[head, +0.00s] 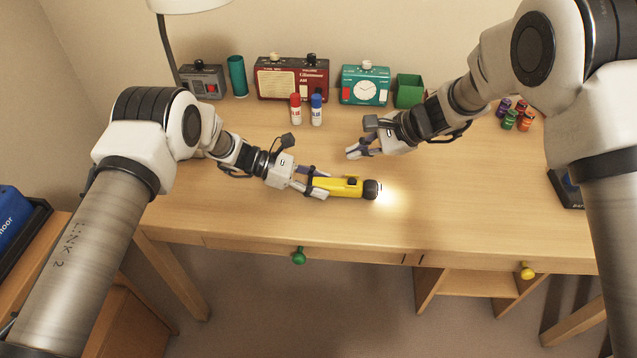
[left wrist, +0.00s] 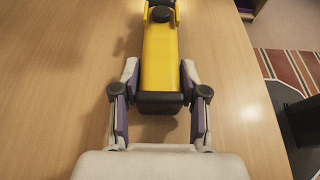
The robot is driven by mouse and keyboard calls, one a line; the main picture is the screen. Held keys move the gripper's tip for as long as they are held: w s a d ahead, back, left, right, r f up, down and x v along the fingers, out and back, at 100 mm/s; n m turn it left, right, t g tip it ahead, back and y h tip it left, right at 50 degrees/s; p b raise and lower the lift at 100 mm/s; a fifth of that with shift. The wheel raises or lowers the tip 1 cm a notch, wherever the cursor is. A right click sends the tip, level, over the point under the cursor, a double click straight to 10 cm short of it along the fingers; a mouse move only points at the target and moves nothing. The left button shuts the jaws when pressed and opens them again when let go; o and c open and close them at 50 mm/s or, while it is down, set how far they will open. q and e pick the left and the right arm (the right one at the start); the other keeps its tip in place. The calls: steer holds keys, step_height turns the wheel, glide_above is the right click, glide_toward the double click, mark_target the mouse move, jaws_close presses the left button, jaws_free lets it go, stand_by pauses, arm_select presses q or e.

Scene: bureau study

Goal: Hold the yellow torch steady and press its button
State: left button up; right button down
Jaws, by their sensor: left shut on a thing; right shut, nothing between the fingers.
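The yellow torch (head: 338,186) lies on the desk with its black head to the right, and a bright glow shows on the desk in front of that head. A dark button (head: 353,181) sits on its upper side; it also shows near the top of the left wrist view (left wrist: 161,14). My left gripper (head: 316,184) is shut on the rear part of the torch, with a finger on each side of the yellow body (left wrist: 160,60). My right gripper (head: 357,151) is shut and empty, above and behind the torch, apart from it.
The desk's front middle is clear.

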arm_select(q)
steer(key=o, duration=1.4)
steer(key=shift+c, duration=0.2)
